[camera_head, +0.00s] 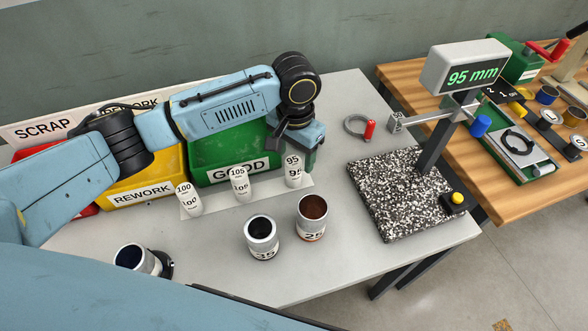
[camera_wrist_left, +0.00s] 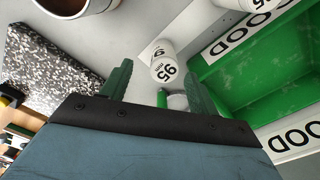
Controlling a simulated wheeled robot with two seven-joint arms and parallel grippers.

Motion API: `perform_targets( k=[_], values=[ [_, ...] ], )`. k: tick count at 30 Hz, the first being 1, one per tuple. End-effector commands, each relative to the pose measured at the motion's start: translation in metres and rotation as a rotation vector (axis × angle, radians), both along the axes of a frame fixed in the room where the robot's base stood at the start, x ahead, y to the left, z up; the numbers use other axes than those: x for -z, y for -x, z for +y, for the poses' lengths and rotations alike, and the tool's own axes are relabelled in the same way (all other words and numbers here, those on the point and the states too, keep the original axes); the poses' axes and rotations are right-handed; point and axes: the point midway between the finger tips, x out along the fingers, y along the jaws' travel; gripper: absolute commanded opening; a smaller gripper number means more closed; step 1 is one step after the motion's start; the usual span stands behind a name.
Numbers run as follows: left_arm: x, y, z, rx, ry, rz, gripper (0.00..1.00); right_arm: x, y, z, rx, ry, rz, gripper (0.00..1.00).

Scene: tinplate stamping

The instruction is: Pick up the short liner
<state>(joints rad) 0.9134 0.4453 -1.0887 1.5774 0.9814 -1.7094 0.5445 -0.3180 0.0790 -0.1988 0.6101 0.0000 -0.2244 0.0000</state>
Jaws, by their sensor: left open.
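My left gripper (camera_head: 309,160) hangs open at the right end of the green bin, beside the white cylinder marked 95 (camera_head: 293,171). In the left wrist view the open fingers (camera_wrist_left: 160,85) point toward that cylinder, which stands just beyond them (camera_wrist_left: 163,66). A small pale round part (camera_wrist_left: 178,102) shows between the fingers; I cannot tell what it is. White cylinders marked 105 (camera_head: 240,184) and 100 (camera_head: 188,199) stand to its left. A dark-bored metal cylinder (camera_head: 262,238) and a brown-bored one (camera_head: 311,217) stand in front. I cannot tell which thing is the short liner.
The green GOOD bin (camera_head: 212,176) and yellow REWORK bin (camera_head: 142,194) stand behind. Another cylinder (camera_head: 134,258) is at lower left. A speckled plate (camera_head: 400,195) with a gauge reading 95 mm (camera_head: 466,68) stands right. The grey table (camera_head: 350,255) is clear at front.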

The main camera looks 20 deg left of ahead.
Motion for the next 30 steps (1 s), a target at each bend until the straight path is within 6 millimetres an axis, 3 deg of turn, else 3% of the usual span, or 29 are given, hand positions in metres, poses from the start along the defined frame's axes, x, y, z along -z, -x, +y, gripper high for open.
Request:
perform_targets(
  k=[3,10,18,26,30],
  values=[
    [0.016,0.0,0.0,0.0,0.001,0.001,0.61,0.002,-0.004,0.0,-0.001,-0.001,-0.007,0.75],
    [0.034,0.0,0.002,0.0,-0.001,0.002,0.61,0.002,-0.03,0.002,-0.002,-0.005,-0.048,0.75],
    [0.071,0.0,0.006,0.0,-0.001,0.001,0.61,0.007,-0.026,0.002,-0.002,-0.004,-0.042,0.75],
    [0.074,-0.001,0.006,0.001,0.0,-0.001,0.61,0.008,-0.017,0.001,-0.002,-0.003,-0.028,0.75],
    [0.074,-0.001,0.006,0.001,0.0,-0.001,0.46,0.008,-0.017,0.001,-0.002,-0.003,-0.027,0.75]
  ],
)
